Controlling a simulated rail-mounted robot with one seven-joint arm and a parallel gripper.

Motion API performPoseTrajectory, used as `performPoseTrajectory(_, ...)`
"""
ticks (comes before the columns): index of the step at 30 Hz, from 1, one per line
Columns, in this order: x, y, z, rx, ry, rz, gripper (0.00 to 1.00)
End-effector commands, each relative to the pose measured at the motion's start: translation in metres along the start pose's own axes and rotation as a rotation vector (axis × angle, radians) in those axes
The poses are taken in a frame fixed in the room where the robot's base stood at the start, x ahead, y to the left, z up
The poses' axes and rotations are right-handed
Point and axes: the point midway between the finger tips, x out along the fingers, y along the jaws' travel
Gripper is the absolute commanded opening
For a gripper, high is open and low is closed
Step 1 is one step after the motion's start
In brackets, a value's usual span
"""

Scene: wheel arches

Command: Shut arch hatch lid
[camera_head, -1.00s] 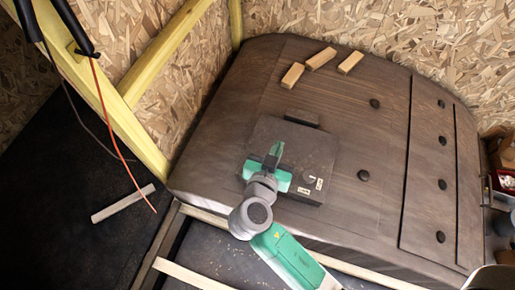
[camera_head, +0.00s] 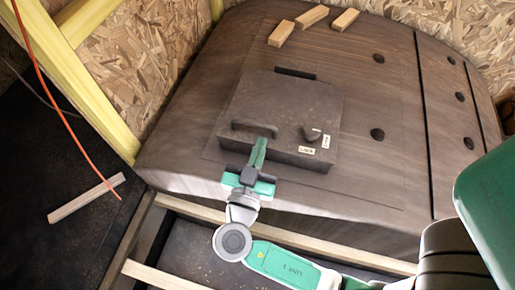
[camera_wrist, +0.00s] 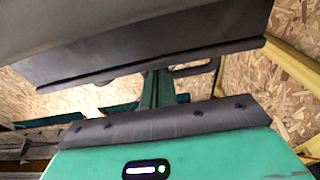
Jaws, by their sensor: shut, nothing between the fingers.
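The arch hatch lid (camera_head: 285,105) is a dark square panel on the wheel arch, with a black hinge strip at its back edge. Its front side shows as a thick dark face; I cannot tell how large any gap beneath it is. A bar handle (camera_head: 254,127) is at its front left, and a round knob (camera_head: 310,133) sits near two small white labels at front right. My gripper (camera_head: 262,142) is shut and empty at the lid's front edge, beside the handle. In the wrist view the fingers (camera_wrist: 158,82) reach up by the lid's edge (camera_wrist: 150,62); contact is unclear.
Several wooden blocks (camera_head: 312,17) lie on the arch behind the lid. Timber rails (camera_head: 290,232) run along the arch's front. An orange cable (camera_head: 62,90) hangs at left near a yellow timber frame.

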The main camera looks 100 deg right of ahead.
Motion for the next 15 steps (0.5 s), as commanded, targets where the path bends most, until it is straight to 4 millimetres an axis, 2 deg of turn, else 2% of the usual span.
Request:
performPoseTrajectory(1, -0.0009, -0.0001, 0.0082, -0.005, -0.009, -0.002, 0.00)
performPoseTrajectory(3, -0.0011, 0.0000, 0.0104, -0.007, -0.011, -0.002, 0.00)
performPoseTrajectory(15, -0.0019, 0.0007, 0.0155, -0.014, -0.016, -0.002, 0.00)
